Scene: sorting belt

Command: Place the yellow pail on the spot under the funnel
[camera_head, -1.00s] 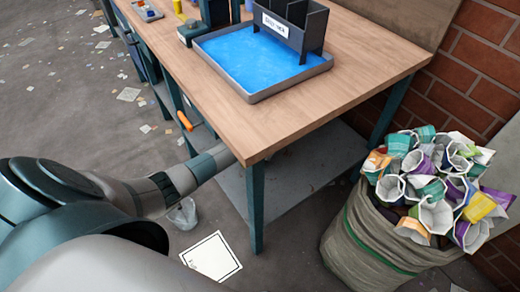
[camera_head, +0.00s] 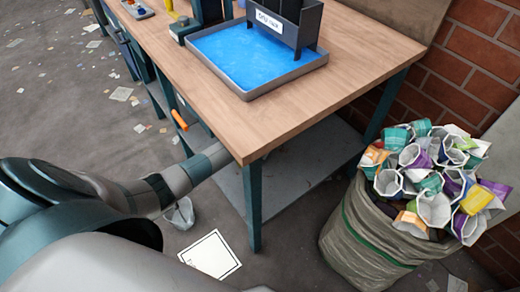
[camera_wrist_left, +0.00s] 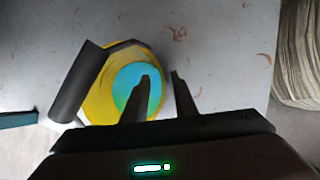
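The yellow pail (camera_wrist_left: 98,103), with a blue-green inside, shows in the left wrist view over the grey lower shelf. A dark bar-like piece (camera_wrist_left: 78,82) lies across its left side. My left gripper (camera_wrist_left: 160,78) is open. One finger overlaps the pail's inside and the other is just right of its rim; I cannot tell whether either touches it. In the head view my left arm reaches beneath the bench top, which hides its gripper and the pail. My right gripper is out of view. No funnel is clearly visible, nor the spot under it.
The wooden bench (camera_head: 300,105) carries a blue-filled tray (camera_head: 224,82) and a dark labelled rack (camera_head: 284,22). A bench leg (camera_head: 254,205) stands near my left arm. A full sack (camera_head: 365,238) stands at right. A white dark-bordered square (camera_head: 210,255) lies on the floor.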

